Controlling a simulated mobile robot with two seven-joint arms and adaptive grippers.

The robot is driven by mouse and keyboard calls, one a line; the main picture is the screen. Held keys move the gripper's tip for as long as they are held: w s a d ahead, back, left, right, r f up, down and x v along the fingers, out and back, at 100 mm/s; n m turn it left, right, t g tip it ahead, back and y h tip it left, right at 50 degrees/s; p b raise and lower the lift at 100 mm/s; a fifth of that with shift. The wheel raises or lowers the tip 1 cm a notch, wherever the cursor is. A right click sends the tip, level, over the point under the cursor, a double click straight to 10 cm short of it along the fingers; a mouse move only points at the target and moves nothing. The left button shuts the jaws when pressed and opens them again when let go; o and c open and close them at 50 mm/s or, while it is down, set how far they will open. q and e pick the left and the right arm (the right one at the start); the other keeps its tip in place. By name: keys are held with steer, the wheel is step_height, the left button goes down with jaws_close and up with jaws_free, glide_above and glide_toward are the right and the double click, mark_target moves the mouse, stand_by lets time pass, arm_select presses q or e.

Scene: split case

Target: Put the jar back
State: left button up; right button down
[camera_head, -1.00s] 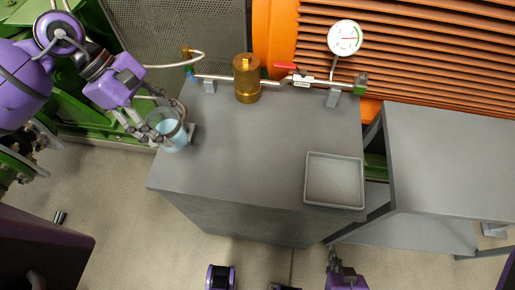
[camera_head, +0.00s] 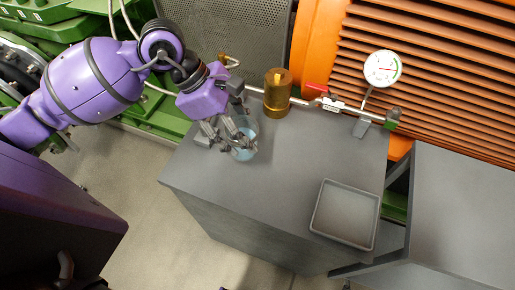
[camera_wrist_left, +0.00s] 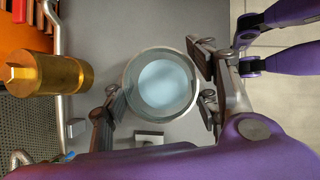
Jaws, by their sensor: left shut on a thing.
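The jar (camera_head: 243,152) is a clear, round vessel with pale blue contents. It is upright above or on the left part of the grey bench top (camera_head: 300,150); I cannot tell whether it touches. My left gripper (camera_head: 235,138) is shut on it, with its fingers around the jar's sides. In the left wrist view the jar (camera_wrist_left: 160,85) sits between the two fingers (camera_wrist_left: 158,88), seen from above. A small grey fixture (camera_head: 205,136) stands on the bench just left of the jar, partly hidden by the gripper. It also shows in the wrist view (camera_wrist_left: 149,138).
A brass cylinder (camera_head: 277,95) stands behind the jar, by a pipe with a red-handled valve (camera_head: 318,88) and a gauge (camera_head: 382,69). A shallow grey tray (camera_head: 345,214) lies at the bench's right front. The middle of the bench is clear.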

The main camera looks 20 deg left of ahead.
mark_target(256, 142)
arm_select(q)
steer(key=x, duration=0.5)
steer(key=shift+d+r, duration=0.2)
steer(key=shift+d, duration=0.1)
steer(key=f, duration=0.2)
steer(key=f+p, duration=0.1)
steer(key=shift+d, duration=0.25)
steer(key=shift+f, duration=0.3)
steer(key=shift+f, duration=0.1)
steer(key=o, duration=1.5)
steer(key=shift+c, duration=0.2)
